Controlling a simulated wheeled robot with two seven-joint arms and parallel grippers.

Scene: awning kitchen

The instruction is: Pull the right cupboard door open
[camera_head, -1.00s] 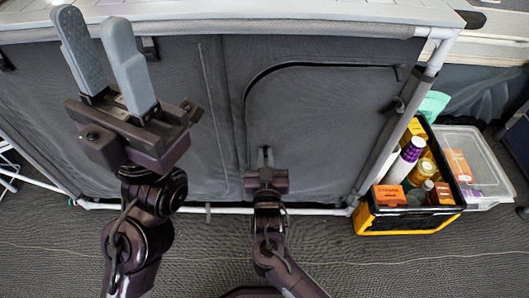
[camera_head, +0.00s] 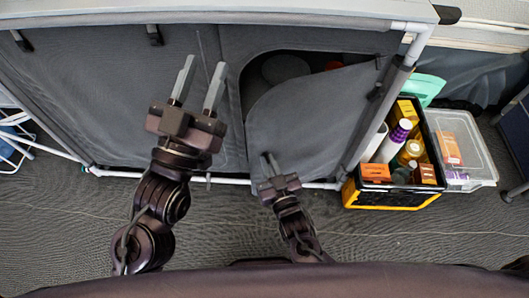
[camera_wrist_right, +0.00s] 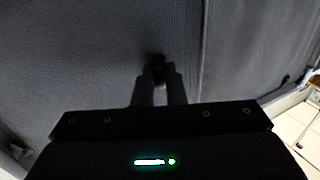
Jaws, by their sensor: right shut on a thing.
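The right cupboard door (camera_head: 318,110) is a grey fabric panel with a curved top edge. It stands partly open, with a dark gap (camera_head: 262,75) along its top and upper left. My right gripper (camera_head: 269,157) is at the door's lower left and is shut on it. In the right wrist view, the fingers (camera_wrist_right: 159,72) close on a small dark part against the grey fabric, too dark to make out. My left gripper (camera_head: 202,68) is raised in front of the left cupboard panel (camera_head: 110,95), open and empty.
Round items (camera_head: 285,68) show dimly inside the cupboard. A black and yellow crate (camera_head: 390,200) of bottles and boxes stands close to the right cupboard leg, with a clear plastic bin (camera_head: 468,150) beside it. The grey floor (camera_head: 80,225) at front left is clear.

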